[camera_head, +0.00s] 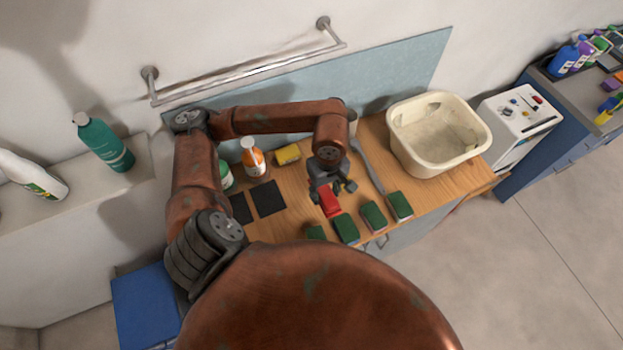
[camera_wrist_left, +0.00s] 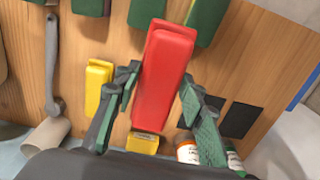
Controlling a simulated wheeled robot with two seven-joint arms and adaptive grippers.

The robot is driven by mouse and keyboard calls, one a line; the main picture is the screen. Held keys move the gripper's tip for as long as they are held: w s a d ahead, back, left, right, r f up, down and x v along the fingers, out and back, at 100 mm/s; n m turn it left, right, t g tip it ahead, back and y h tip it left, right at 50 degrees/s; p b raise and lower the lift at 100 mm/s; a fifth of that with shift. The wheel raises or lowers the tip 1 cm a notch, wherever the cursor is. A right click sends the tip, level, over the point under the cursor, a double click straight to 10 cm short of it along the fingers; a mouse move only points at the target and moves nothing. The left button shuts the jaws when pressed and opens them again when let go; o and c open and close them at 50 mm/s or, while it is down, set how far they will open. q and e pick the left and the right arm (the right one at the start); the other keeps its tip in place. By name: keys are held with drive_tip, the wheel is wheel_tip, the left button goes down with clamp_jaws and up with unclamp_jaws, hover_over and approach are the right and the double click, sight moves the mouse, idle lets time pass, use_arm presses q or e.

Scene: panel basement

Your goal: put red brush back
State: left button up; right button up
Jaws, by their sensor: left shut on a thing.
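The red brush (camera_head: 329,203) is a red block held over the wooden worktop, close to a row of green blocks. My left gripper (camera_head: 332,188) is shut on it. In the left wrist view the red brush (camera_wrist_left: 165,75) stands out between the two fingers of my left gripper (camera_wrist_left: 160,82). The brush's underside is hidden. Two black square pads lie on the worktop to the left of the gripper, one nearer (camera_head: 268,198) and one farther left (camera_head: 240,208). My right gripper is not in view.
Green blocks (camera_head: 345,228) line the worktop's front edge. A yellow block (camera_head: 287,154), an orange-and-white bottle (camera_head: 252,158) and a green bottle (camera_head: 226,177) stand behind. A grey long-handled tool (camera_head: 367,165) lies right of the gripper, beside a cream basin (camera_head: 437,165).

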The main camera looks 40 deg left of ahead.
use_arm(q)
drive_tip(key=a+f, duration=0.1)
drive_tip(key=a, duration=0.1)
drive_tip(key=w+a+p, duration=0.1)
drive_tip(key=a, duration=0.1)
drive_tip(key=w+a+f, duration=0.1)
drive_tip(key=a, duration=0.1)
drive_tip(key=shift+w+a+f+p, duration=0.25)
drive_tip(key=shift+f+p, duration=0.05)
drive_tip(key=shift+f, duration=0.05)
drive_tip(key=a+f, duration=0.1)
drive_tip(key=w+a+f, duration=0.1)
drive_tip(key=f, duration=0.1)
drive_tip(key=w+a+f+p, duration=0.1)
drive_tip(key=shift+f, duration=0.35)
drive_tip(key=shift+a+f, duration=0.1)
drive_tip(key=shift+f, duration=0.1)
drive_tip(key=f, duration=0.1)
drive_tip(key=f+p, duration=0.1)
drive_tip(key=f, duration=0.1)
drive_tip(key=shift+w+a+f, duration=0.15)
drive_tip(key=shift+a+f, duration=0.15)
drive_tip(key=shift+f, duration=0.15)
drive_tip(key=shift+f, duration=0.1)
drive_tip(key=shift+f, duration=0.1)
drive_tip(key=o, duration=1.1)
drive_tip(key=shift+o, duration=0.2)
